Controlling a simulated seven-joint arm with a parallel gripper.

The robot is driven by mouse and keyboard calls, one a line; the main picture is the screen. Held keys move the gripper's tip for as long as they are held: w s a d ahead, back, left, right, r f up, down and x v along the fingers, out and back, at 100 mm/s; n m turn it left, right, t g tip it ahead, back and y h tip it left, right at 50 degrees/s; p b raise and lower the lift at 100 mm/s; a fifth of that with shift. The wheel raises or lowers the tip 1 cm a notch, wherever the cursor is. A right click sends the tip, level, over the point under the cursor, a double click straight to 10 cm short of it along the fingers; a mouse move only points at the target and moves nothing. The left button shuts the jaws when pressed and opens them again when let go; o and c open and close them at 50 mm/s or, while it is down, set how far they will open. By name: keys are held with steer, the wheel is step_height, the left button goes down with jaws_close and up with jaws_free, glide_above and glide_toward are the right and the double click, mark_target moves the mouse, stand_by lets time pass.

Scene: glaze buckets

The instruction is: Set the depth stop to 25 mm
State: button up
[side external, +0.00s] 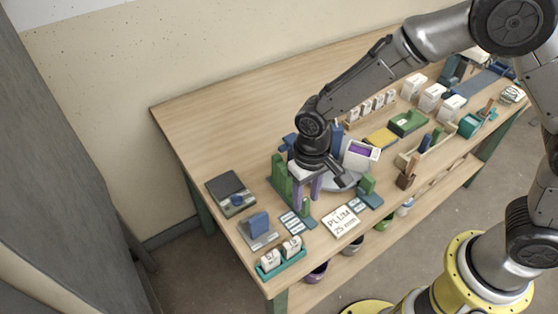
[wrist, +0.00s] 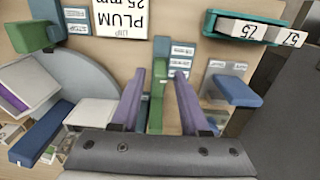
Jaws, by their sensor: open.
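My gripper (side external: 306,202) points down at the near left of the turntable, with its two purple fingers apart. In the wrist view my gripper (wrist: 164,76) has a narrow green piece (wrist: 157,95) showing between the fingers, with no visible grip on it. Whether the fingers reach down beside it I cannot tell. A blue strip with small white labels (wrist: 181,56) lies beside that piece; its writing is too small to read. Another green block (wrist: 32,37) on a blue base has a label (wrist: 77,28) seeming to read STOP. A card (side external: 342,221) reads PLUM 25 mm.
A teal tray (side external: 284,266) holds two white numbered blocks at the front left corner. A blue block on a grey plate (side external: 261,231) and a dark scale (side external: 230,193) stand left of my gripper. The grey turntable (side external: 345,182) is close on the right. The table's back left is clear.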

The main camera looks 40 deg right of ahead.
steer(key=shift+r, duration=3.5)
steer(key=shift+w+d, duration=0.15)
steer(key=shift+d, duration=0.05)
steer(key=s+d+r+m+t, duration=0.2)
steer(key=s+d+r+t, duration=0.15)
steer(key=d+r, duration=0.9)
steer(key=s+d+n+t, duration=0.1)
steer(key=s+d, duration=0.1)
steer(key=s, duration=0.5)
steer(key=s+d+r+n+t, duration=0.1)
steer(key=s+d, duration=0.2)
steer(key=s, duration=0.5)
steer(key=shift+d+r, duration=0.25)
steer(key=shift+d, duration=0.1)
